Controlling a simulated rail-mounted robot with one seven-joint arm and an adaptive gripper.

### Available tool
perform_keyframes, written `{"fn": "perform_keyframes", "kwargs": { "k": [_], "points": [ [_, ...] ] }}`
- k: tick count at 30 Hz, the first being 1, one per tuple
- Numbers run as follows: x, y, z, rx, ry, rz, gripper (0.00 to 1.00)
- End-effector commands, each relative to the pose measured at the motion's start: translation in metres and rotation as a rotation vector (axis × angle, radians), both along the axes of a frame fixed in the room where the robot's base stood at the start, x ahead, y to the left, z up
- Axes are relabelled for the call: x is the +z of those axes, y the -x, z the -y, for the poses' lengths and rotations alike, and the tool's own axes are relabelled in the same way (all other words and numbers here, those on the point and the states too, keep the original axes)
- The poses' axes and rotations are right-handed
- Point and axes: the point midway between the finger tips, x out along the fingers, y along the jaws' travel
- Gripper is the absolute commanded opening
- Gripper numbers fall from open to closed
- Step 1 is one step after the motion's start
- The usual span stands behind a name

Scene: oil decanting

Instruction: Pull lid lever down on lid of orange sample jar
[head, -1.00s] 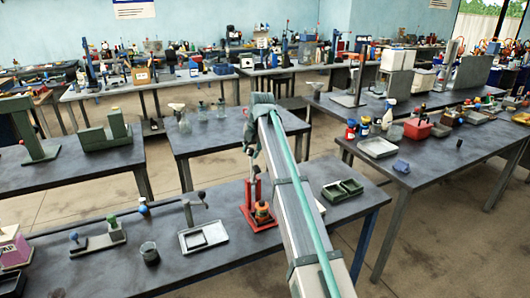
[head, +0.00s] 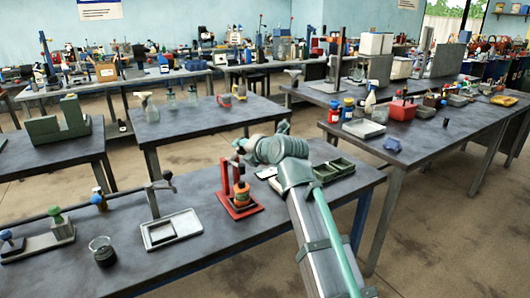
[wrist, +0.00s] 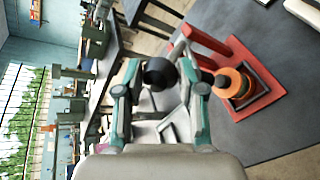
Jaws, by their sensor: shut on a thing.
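The orange sample jar (head: 241,195) stands upright in a red stand (head: 224,188) on the front bench in the head view. The jar (wrist: 231,82) and the red stand (wrist: 205,38) also show at the right of the wrist view. My gripper (wrist: 160,90) is shut on a black round knob (wrist: 159,72), which seems to be the end of the lid lever. A grey bar beside the knob runs toward the red stand. In the head view my gripper (head: 241,146) is just above and behind the jar; the lever is mostly hidden there.
A green open tray (head: 334,170) lies right of my gripper. A white tray (head: 171,230), a beaker (head: 103,251) and a long horizontal rod on small stands are to the left. Spray bottles stand on the bench behind.

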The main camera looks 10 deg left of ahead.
Motion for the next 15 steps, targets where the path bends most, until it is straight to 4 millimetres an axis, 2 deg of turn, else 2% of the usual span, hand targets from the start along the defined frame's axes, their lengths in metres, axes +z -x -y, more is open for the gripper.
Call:
{"fn": "perform_keyframes", "kwargs": {
  "k": [1,3,15],
  "points": [
    [-0.014,0.006,0.000,0.007,0.006,-0.004,0.00],
    [-0.020,0.012,0.000,0.011,0.008,-0.006,0.00],
    [-0.041,0.023,0.005,0.018,0.011,-0.010,0.00]
  ]
}}
